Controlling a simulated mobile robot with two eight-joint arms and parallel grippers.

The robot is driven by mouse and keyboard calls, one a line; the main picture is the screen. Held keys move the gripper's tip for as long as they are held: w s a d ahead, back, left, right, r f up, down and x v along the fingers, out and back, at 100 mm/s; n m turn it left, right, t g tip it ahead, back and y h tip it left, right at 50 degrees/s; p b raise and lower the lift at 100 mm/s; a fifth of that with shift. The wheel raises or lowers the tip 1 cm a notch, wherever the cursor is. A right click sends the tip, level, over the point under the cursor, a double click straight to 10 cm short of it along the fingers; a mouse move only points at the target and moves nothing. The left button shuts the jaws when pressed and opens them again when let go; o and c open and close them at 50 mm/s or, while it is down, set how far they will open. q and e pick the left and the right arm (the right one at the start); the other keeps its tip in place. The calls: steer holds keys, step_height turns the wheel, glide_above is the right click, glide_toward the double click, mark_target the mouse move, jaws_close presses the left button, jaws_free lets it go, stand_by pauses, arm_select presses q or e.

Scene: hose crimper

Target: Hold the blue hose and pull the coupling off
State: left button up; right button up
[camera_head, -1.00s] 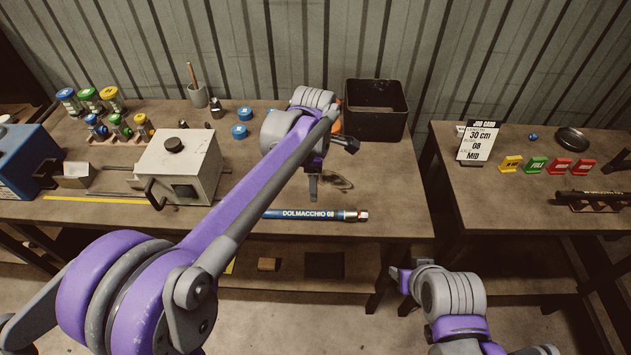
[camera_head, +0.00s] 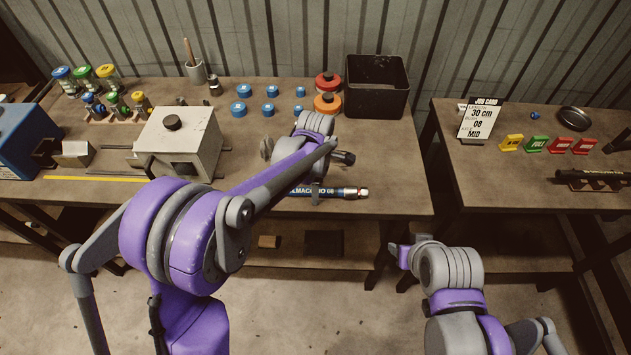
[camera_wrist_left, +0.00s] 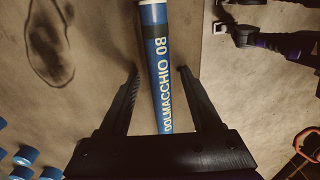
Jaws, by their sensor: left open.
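The blue hose (camera_head: 333,191), lettered DOLMACCHIO 08, lies near the front edge of the middle bench. A silver coupling (camera_head: 352,193) with a reddish tip is on its right end. My left gripper (camera_head: 316,190) is at the hose, just left of the coupling, and my arm hides the hose's left part. In the left wrist view the open fingers (camera_wrist_left: 158,73) stand on either side of the hose (camera_wrist_left: 160,50), with gaps showing; the coupling is not clearly in that view. My right gripper (camera_head: 399,256) is in front of the bench, away from the hose; its opening is unclear.
A grey crimper box (camera_head: 180,140) stands left of the hose. Blue caps (camera_head: 238,109), red and orange round pieces (camera_head: 327,103) and a black bin (camera_head: 376,88) stand behind. A job card (camera_head: 480,120) is on the right bench. The bench right of the coupling is clear.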

arm_select(q)
jaws_close()
stand_by(0.8)
stand_by(1.7)
